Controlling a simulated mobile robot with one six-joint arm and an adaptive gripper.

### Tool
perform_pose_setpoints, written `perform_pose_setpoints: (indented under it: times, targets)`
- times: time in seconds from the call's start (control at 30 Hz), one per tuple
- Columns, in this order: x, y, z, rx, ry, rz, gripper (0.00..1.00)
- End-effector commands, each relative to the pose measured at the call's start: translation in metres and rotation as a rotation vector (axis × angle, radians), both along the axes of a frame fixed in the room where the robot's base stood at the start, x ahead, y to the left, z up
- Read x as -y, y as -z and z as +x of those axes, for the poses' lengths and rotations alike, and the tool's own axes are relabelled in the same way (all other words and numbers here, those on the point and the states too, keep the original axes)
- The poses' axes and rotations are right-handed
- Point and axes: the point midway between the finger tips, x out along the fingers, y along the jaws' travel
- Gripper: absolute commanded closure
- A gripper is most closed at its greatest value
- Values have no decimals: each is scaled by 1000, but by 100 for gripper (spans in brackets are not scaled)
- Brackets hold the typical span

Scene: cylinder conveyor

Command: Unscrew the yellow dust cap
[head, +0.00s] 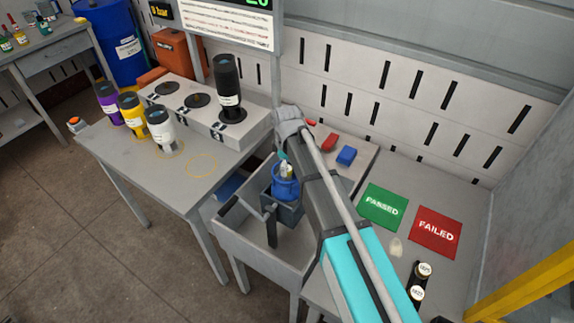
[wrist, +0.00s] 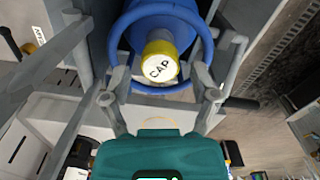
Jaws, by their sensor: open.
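The yellow dust cap (wrist: 157,47) has a white top marked CAP and sits on the end of a blue cylinder (wrist: 170,12). A blue ring surrounds that end. In the head view the blue cylinder (head: 286,188) stands in a dark grey vise (head: 292,212), with the cap small and partly covered by my arm. My gripper (wrist: 160,80) is open, one finger on each side of the cap in the wrist picture. Nothing is between the fingers that I can see being gripped. Whether the fingertips are level with the cap is unclear.
The vise has a handle (head: 270,222) at its front left. A left table (head: 185,185) holds black, white, yellow and purple cylinders. To the right lie green PASSED (head: 382,207) and red FAILED (head: 435,232) mats. Red (head: 329,142) and blue (head: 346,156) blocks lie behind my arm.

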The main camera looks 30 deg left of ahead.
Motion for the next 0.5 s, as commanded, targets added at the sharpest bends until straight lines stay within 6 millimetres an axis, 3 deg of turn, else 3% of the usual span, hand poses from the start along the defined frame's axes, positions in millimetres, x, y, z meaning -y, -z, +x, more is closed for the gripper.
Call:
perform_pose_setpoints:
  times: [0.33, 0.5]
  targets:
    - [0, 0, 0, 0, 16, 0, 23]
    - [0, 0, 0, 0, 107, 0, 23]
